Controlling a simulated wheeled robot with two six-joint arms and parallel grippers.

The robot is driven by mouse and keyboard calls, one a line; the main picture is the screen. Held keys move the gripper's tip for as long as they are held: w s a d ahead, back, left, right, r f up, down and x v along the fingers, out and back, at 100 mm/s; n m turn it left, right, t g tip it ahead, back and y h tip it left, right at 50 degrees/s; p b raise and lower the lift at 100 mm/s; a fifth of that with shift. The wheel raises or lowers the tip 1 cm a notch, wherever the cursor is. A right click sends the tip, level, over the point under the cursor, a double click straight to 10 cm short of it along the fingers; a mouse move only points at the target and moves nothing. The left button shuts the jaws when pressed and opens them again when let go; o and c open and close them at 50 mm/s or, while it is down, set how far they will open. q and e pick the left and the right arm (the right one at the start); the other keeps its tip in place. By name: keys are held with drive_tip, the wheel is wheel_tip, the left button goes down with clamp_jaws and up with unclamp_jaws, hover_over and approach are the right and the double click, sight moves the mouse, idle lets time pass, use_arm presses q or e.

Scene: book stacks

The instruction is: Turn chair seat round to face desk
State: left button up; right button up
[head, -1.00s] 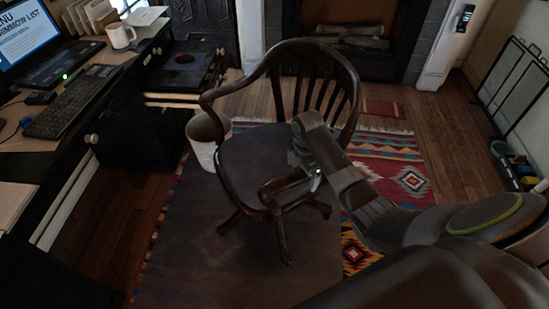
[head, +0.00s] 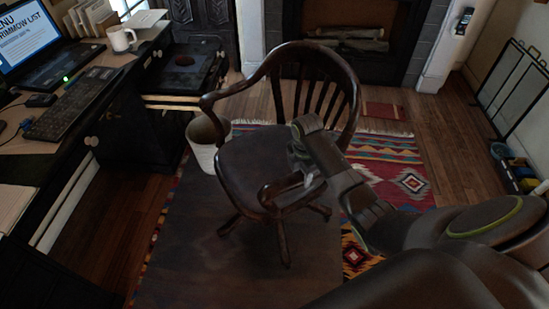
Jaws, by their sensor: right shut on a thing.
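The desk (head: 70,135) runs along the left side, apart from the chair. My right gripper (head: 304,182) reaches in from the right and is shut on the chair's near armrest (head: 276,193). My own wrist hides part of the armrest and the fingertips. My left gripper is not in view.
A white waste bin (head: 203,150) stands just left of the chair, close to its armrest. A dark mat (head: 235,265) and a patterned rug (head: 400,175) lie under and around the chair.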

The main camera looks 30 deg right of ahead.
sight(284, 175)
drive_tip(key=shift+w+a+r+m+p, duration=0.15)
drive_tip(key=shift+a+m+p, duration=0.2)
drive_tip(key=shift+a, duration=0.45)
drive_tip(key=shift+w+a+f+m+p, duration=0.1)
drive_tip(key=shift+w+a+m+p, duration=0.25)
drive_tip(key=shift+a, duration=0.4)
drive_tip(key=shift+a+r+m+p, duration=0.15)
drive_tip(key=shift+a+m, duration=0.25)
drive_tip(key=shift+a, duration=0.4)
drive_tip(key=shift+w+a+f, duration=0.1)
drive_tip(key=shift+w+a, duration=0.05)
drive_tip(key=shift+a, duration=0.15)
drive_tip(key=a+m, duration=0.1)
drive_tip(key=w+a+m, duration=0.1)
drive_tip(key=a, duration=0.1)
drive_tip(key=w+a+m, duration=0.1)
drive_tip(key=a, duration=0.1)
drive_tip(key=shift+w, duration=0.2)
drive_tip(key=shift+w+a+m+b, duration=0.2)
drive_tip(key=shift+w+a+m, duration=0.45)
drive_tip(key=shift+a, duration=0.35)
drive_tip(key=shift+w+a+m+b, duration=0.15)
drive_tip(key=shift+w+a+m, duration=0.4)
drive_tip(key=shift+w+a, duration=0.35)
drive_tip(key=shift+s+a, duration=0.1)
drive_tip(key=shift+s, duration=0.05)
